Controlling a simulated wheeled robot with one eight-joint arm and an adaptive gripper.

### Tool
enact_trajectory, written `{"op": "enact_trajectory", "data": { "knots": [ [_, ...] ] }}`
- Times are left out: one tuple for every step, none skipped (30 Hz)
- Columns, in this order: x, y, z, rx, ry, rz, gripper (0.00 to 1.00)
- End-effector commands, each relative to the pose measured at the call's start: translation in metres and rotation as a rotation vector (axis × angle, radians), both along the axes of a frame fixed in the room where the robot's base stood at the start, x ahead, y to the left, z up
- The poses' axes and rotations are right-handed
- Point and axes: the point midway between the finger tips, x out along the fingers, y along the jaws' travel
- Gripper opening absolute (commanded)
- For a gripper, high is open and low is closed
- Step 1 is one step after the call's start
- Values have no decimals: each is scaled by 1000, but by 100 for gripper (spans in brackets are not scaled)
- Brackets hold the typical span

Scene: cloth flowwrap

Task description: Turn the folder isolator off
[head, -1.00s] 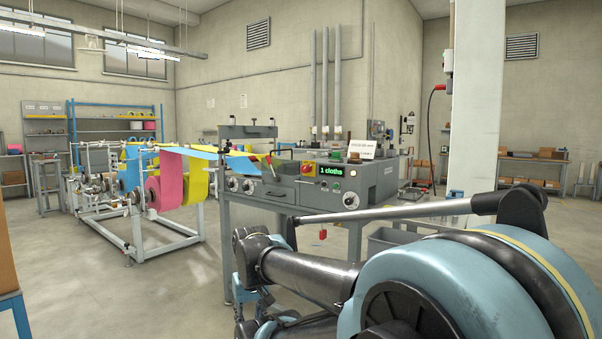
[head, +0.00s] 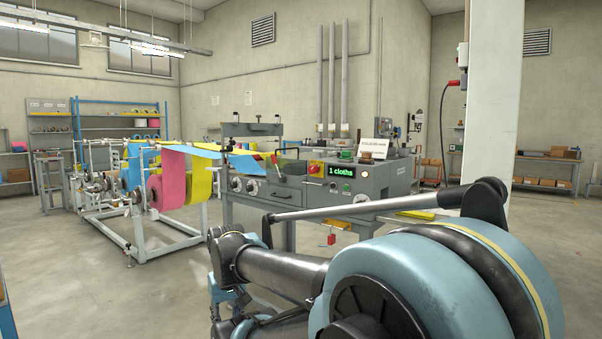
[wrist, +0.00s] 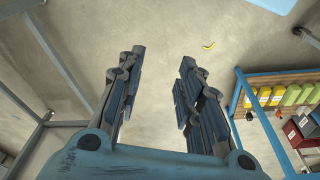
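The grey folding machine (head: 283,191) stands across the room in the head view, with a green display (head: 340,170) reading "1 cloths". A red and yellow switch (head: 315,168) sits on its panel left of the display. A red item (head: 331,239) hangs below the panel. No label is readable, so I cannot tell which part is the folder isolator. In the wrist view my gripper (wrist: 162,57) is open and empty, its two fingers apart over bare floor. The gripper is away from the machine.
A roll stand (head: 141,254) with pink, yellow and blue cloth rolls stands left of the machine. A white column (head: 492,110) rises at right. In the wrist view a blue-framed shelf (wrist: 240,95) with bins lies at right. Floor in front of the roll stand is clear.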

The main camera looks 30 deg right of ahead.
Motion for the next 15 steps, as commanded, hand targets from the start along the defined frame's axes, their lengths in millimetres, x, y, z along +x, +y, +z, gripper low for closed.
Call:
{"op": "enact_trajectory", "data": {
  "knots": [
    [0,0,0,0,0,0,33],
    [0,0,0,0,0,0,33],
    [0,0,0,0,0,0,33],
    [0,0,0,0,0,0,33],
    [0,0,0,0,0,0,33],
    [0,0,0,0,0,0,33],
    [0,0,0,0,0,0,33],
    [0,0,0,0,0,0,33],
    [0,0,0,-1,0,0,42],
    [-2,-1,2,-2,-4,-2,49],
    [-6,-2,5,-5,-11,-7,52],
    [-5,-4,7,-12,-16,-17,52],
    [-3,-7,9,-20,-21,-31,52],
    [1,-11,12,-33,-26,-48,52],
    [8,-18,17,-53,-35,-77,52]
  ]
}}
